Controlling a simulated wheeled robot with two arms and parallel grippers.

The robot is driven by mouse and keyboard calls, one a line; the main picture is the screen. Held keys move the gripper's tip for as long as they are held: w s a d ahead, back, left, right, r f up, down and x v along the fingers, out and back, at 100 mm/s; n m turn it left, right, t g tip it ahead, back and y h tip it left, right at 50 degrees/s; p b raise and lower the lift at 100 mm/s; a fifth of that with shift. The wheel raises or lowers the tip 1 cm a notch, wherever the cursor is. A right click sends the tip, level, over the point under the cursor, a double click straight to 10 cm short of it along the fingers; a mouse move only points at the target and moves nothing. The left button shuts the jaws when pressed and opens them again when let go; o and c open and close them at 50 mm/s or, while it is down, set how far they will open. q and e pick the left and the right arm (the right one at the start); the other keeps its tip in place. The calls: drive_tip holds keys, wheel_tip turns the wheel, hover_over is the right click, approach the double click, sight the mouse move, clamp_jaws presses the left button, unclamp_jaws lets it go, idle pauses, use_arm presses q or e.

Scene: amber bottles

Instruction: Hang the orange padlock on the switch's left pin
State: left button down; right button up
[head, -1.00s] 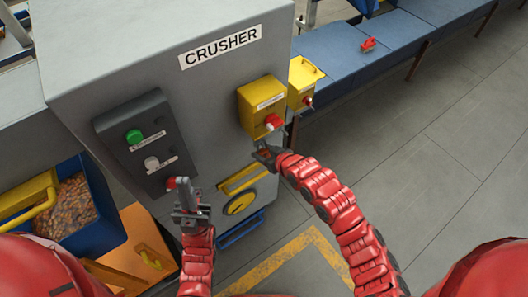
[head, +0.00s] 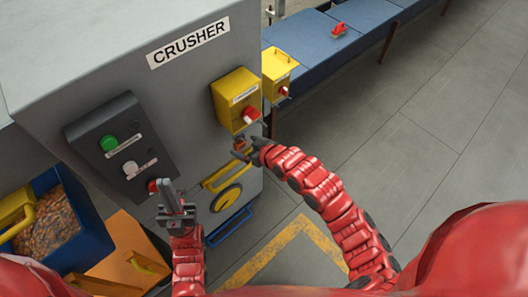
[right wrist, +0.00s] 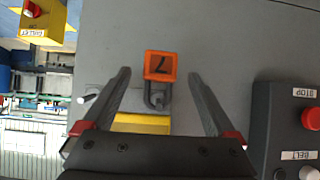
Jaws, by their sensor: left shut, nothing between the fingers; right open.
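The orange padlock (right wrist: 160,67), marked 7, is against the grey crusher front, its grey shackle (right wrist: 158,98) at a pin under the yellow switch box. It seems to hang there; the exact seat is unclear. In the head view the padlock (head: 240,144) is small. My right gripper (right wrist: 160,90) is open, its fingers on either side of the padlock with gaps. It also shows in the head view (head: 246,151). A second, bare pin (right wrist: 90,98) is at left in the wrist view. The switch box (head: 235,99) has a red knob (head: 251,115). My left gripper (head: 167,193) is shut and empty.
A dark button panel (head: 118,143) is left of the switch. A yellow handle (head: 222,171) and round yellow disc (head: 226,198) are below it. Another yellow box (head: 277,74) stands by the blue conveyor (head: 322,55). The floor at right is clear.

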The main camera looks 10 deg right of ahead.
drive_tip(key=p+v, duration=0.5)
drive_tip(key=v, duration=1.1)
